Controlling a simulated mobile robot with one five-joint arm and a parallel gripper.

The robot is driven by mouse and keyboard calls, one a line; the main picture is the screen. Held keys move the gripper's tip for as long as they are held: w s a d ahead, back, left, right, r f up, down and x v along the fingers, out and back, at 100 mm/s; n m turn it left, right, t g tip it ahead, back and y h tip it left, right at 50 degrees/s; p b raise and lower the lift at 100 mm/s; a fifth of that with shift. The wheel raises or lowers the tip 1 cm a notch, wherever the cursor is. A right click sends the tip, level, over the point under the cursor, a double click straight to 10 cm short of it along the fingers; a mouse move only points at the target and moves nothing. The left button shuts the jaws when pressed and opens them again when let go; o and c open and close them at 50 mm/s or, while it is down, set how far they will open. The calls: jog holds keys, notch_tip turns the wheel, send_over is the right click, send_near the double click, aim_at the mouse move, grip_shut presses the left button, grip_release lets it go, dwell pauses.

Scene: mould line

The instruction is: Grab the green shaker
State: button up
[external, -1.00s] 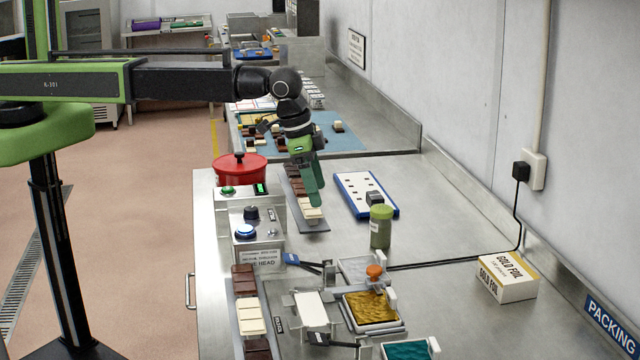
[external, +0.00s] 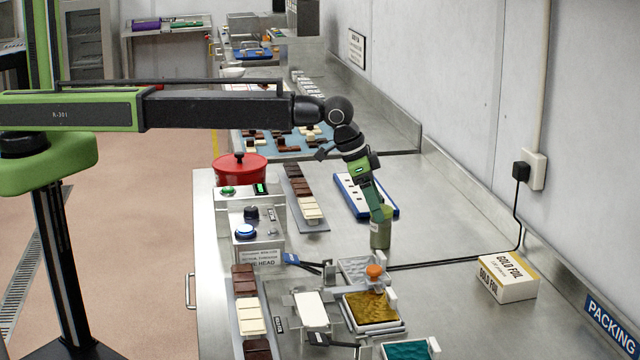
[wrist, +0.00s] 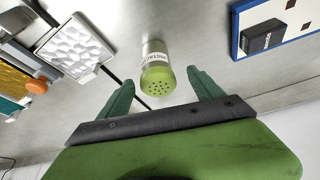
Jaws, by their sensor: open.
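The green shaker (external: 380,236) stands upright on the steel counter in the external view, and the gripper hides part of its top. In the wrist view the shaker (wrist: 156,72) shows its light green holed lid and a white label. It lies ahead of and between the two green fingers. My gripper (external: 376,208) is open, pointing down at the shaker's top in the external view. In the wrist view my gripper (wrist: 162,95) has clear gaps on both sides of the shaker, with no visible contact.
A blue-edged white board (external: 350,190) with a dark block lies behind the shaker. A clear mould tray (external: 362,268) and an orange-knobbed stamp (external: 375,272) stand in front. A gold foil box (external: 508,277) is to the right. A red pot (external: 240,170) is at the left.

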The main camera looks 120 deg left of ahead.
aim_at(381, 226)
jog(key=shift+w+a+f, duration=0.15)
jog(key=shift+w+f, duration=0.05)
jog(key=shift+f, duration=0.4)
jog(key=shift+r, duration=0.1)
jog(key=b+x, duration=0.3)
jog(key=d+b+x, duration=0.1)
jog(key=b+x, duration=0.1)
jog(key=shift+s+a+f, duration=0.1)
jog(key=shift+s+f, duration=0.05)
jog(key=shift+f, duration=0.2)
jog(key=shift+r, duration=0.2)
jog(key=shift+c, duration=0.4)
jog(key=c, duration=1.5)
notch_tip(381, 226, up, 5)
jog(key=p, duration=0.5)
jog(key=shift+r, duration=0.1)
jog(key=d+r+p, duration=0.2)
jog(key=d, duration=0.2)
jog(key=d+r+p, duration=0.2)
jog(key=d, duration=0.1)
jog(key=s+d+r+p, duration=0.1)
jog(key=d+p, duration=0.1)
jog(key=d, duration=0.2)
jog(key=shift+d+r, duration=0.3)
jog(key=shift+r, duration=0.1)
